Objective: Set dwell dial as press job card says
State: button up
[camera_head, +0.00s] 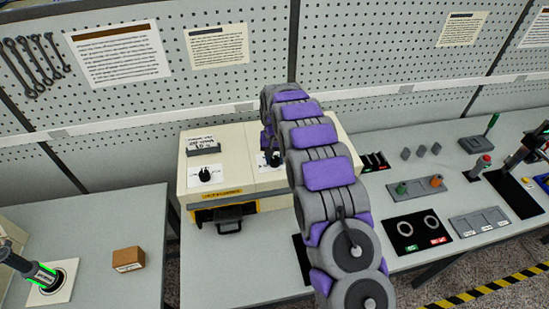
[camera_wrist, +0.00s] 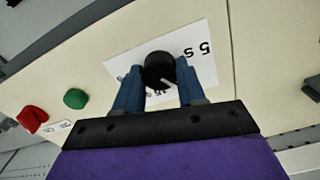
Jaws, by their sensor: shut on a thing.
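The press control box (camera_head: 222,150) is cream, with dial panels on its sloped top. My gripper (camera_wrist: 158,76) is shut on a black round dial knob (camera_wrist: 159,66), its two blue fingers on either side of it. The knob sits on a white scale plate (camera_wrist: 203,62) where "5 s" reads upside down; the other marks are partly hidden by the fingers. A pale pointer mark shows at the knob's lower edge. Another black dial (camera_head: 205,175) is on the left panel. Which sheet is the job card is unreadable.
A red button (camera_wrist: 32,118) and a green button (camera_wrist: 75,98) are on the box beside the scale. Paper sheets (camera_head: 118,55) hang on the pegboard. A brown block (camera_head: 128,259) lies on the left table.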

aim_at(274, 158)
dwell(0.4)
jog(key=shift+a, duration=0.1)
jog(key=o, duration=1.1)
jog(key=shift+c, duration=0.2)
jog(key=shift+r, duration=0.1)
notch_tip(274, 158, up, 17)
jog(key=shift+a, duration=0.15)
